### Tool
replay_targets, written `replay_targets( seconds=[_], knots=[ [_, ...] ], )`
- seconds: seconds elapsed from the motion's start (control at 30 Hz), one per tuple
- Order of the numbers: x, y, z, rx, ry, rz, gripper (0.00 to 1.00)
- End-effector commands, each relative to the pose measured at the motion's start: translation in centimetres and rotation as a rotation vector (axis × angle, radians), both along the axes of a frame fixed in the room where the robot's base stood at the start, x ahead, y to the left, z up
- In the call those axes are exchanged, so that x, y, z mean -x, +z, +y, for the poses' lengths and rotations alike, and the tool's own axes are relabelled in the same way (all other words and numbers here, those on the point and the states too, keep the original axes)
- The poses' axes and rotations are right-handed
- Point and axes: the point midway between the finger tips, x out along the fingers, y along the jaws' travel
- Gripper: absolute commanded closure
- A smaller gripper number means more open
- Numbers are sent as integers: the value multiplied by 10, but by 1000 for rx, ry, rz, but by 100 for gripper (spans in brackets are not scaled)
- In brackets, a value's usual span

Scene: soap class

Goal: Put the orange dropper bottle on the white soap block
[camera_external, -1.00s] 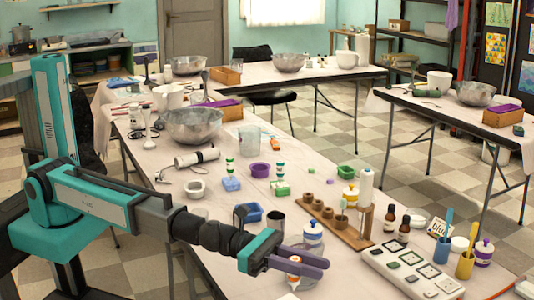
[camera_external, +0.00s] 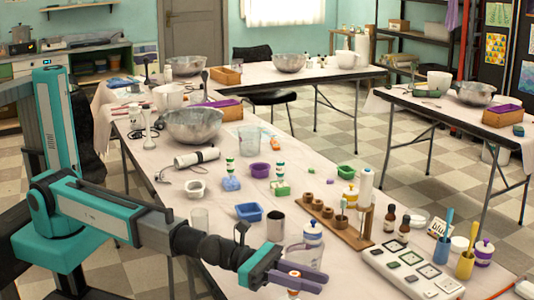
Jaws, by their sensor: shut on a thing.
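My gripper (camera_external: 300,281) is at the bottom edge of the external view, over the near end of the table. It is shut on the orange dropper bottle (camera_external: 293,293), a small white bottle with orange on it. The purple fingers cover the bottle's middle, and its lower end is near the frame's edge. I cannot make out the white soap block for certain; it may be hidden by the gripper or cut off by the bottom edge.
A dark cup (camera_external: 275,226) and blue tray (camera_external: 249,211) are farther back. A white panel (camera_external: 400,285) lies right.

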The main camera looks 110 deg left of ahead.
Motion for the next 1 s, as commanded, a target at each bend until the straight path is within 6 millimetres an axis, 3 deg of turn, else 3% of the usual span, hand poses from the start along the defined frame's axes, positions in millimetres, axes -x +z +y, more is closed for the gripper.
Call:
replay_targets(
  seconds=[0.27,0.3,0.4,1.0],
  knots=[
    [0,-4,0,0,0,0,100],
    [0,-3,0,0,0,0,75],
    [0,-3,0,0,0,0,60],
    [7,0,1,0,0,0,60]
  ],
)
